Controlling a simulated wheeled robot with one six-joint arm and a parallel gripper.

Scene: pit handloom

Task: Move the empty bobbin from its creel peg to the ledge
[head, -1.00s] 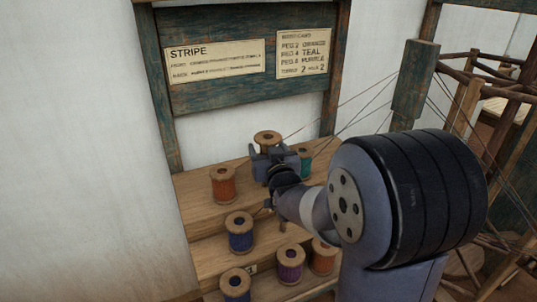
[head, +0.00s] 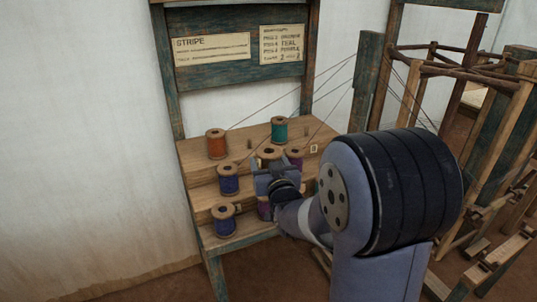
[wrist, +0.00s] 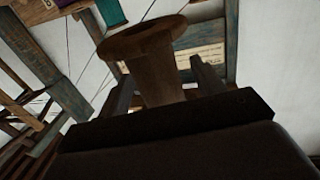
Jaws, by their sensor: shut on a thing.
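My gripper (head: 271,170) is shut on the bare wooden bobbin (head: 270,153), which has no thread on it. In the head view the bobbin stands roughly upright in front of the stepped wooden creel (head: 204,199). In the wrist view the bobbin (wrist: 157,72) fills the space between the two fingers, its flange toward the top left. A bare peg (head: 249,144) shows on the creel's top step, between the orange and teal bobbins. I cannot tell which surface is the ledge.
An orange bobbin (head: 216,144) and a teal bobbin (head: 279,130) stand on the top step. Blue bobbins (head: 228,179) and purple bobbins (head: 294,157) are on lower steps, close around my gripper. Threads run right toward a wooden frame (head: 367,92). Open floor lies at the front left.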

